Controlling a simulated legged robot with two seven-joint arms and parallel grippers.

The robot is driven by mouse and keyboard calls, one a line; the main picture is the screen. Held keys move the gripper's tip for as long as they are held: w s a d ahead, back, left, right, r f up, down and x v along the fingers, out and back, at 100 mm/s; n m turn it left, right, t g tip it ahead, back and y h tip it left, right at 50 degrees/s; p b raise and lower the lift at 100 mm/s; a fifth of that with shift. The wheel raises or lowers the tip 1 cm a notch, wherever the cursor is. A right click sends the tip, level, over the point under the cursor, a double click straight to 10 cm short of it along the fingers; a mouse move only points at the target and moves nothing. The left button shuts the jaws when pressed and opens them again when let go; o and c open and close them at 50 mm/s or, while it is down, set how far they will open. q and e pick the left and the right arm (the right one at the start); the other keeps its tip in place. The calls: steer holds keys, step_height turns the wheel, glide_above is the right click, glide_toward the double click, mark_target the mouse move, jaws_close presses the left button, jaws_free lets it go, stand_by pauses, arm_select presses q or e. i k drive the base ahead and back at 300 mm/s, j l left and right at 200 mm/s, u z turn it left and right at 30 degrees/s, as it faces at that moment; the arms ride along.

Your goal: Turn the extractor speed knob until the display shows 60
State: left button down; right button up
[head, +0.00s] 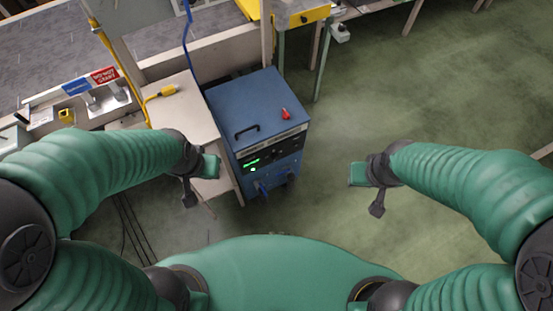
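The extractor is a blue box-shaped cabinet (250,105) standing on the floor ahead of me, a little left of centre. Its dark front panel has a lit green display (251,162), whose digits are too small to read. The speed knob cannot be made out on this panel. My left gripper (201,180) is in the air just left of the front panel, apart from it in the picture. My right gripper (366,188) is in the air over open floor, well right of the cabinet. Neither seems to hold anything; their finger openings are unclear.
A red object (285,114) and a dark handle (246,132) are on the cabinet's top. A pale bench (184,116) stands close on its left, with a yellow connector (165,91). Cables lie at lower left. Green floor (420,90) is open on the right.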

mark_target(275, 157)
steer(key=k+j, duration=0.2)
steer(key=k, duration=0.3)
steer(key=k+j, duration=0.25)
steer(key=k, duration=0.2)
steer(key=k+j, duration=0.2)
steer(key=k, duration=0.3)
steer(key=i+l+u, duration=0.2)
steer(key=l, duration=0.2)
steer(key=i+l+u, duration=0.2)
steer(key=l, duration=0.25)
steer(key=l+u, duration=0.2)
steer(key=l, duration=0.25)
steer(key=i+l+u, duration=0.2)
steer(key=l, duration=0.3)
steer(key=l+u, duration=0.2)
steer(key=l, duration=0.3)
